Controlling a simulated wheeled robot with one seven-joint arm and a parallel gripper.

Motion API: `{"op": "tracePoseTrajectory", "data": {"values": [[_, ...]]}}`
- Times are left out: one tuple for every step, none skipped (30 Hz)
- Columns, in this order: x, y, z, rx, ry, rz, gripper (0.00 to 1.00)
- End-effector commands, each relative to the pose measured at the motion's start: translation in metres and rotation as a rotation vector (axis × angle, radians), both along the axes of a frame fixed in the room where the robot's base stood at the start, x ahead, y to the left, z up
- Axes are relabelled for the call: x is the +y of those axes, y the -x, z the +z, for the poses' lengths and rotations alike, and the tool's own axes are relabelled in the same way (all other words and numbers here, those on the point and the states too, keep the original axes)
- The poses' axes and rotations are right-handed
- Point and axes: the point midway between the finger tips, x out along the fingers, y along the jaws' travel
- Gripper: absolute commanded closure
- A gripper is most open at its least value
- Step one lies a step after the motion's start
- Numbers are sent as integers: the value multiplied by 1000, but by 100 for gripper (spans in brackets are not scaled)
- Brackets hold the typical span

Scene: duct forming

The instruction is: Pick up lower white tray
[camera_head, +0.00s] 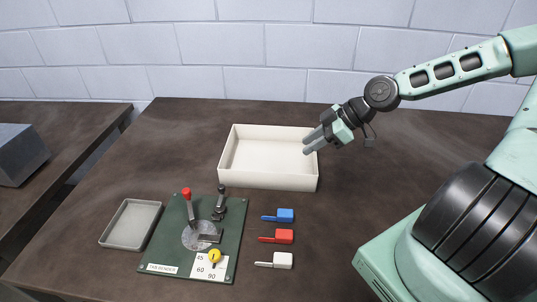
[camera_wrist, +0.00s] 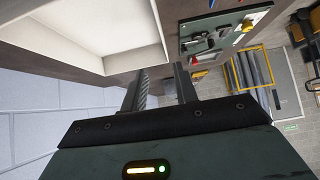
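A large cream-white tray (camera_head: 268,181), rectangular with raised walls and empty, lies on the dark table at the back. It also shows in the wrist view (camera_wrist: 137,52), at the upper left and partly cut off. A smaller, shallow grey tray (camera_head: 131,243) lies at the front left, also empty. My gripper (camera_head: 309,141) appears over the right end of the cream tray, pointing left; the exact height is hard to tell. In the wrist view its two fingers (camera_wrist: 161,88) are apart with nothing between them.
A green bender board (camera_head: 165,247) with a red-knobbed lever (camera_head: 187,194) stands in front of the tray. Blue (camera_head: 285,215), red (camera_head: 284,236) and white (camera_head: 283,260) handled pieces lie right of it. A brick wall (camera_head: 190,45) rises behind. The table's back right is clear.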

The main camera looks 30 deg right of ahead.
Motion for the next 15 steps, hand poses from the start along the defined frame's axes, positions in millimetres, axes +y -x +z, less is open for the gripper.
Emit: {"op": "tracePoseTrajectory", "data": {"values": [[2, -2, -3, -2, -1, 1, 71], [4, -3, -5, -4, -1, 1, 71], [8, -5, -9, -4, 0, 4, 71], [11, -7, -13, -2, 0, 4, 71], [14, -9, -17, -2, 0, 5, 71], [18, -12, -22, -2, 0, 6, 71], [21, -14, -25, -1, 0, 5, 71], [24, -15, -29, -1, 1, 4, 71], [28, -18, -34, -1, 1, 6, 71], [31, -20, -37, -2, 1, 5, 71], [34, -22, -41, -1, 0, 5, 71], [38, -24, -45, -1, 0, 4, 71], [40, -26, -49, 0, 1, 4, 71], [43, -28, -52, 0, 1, 4, 71], [47, -30, -56, 0, 0, 4, 71]]}}
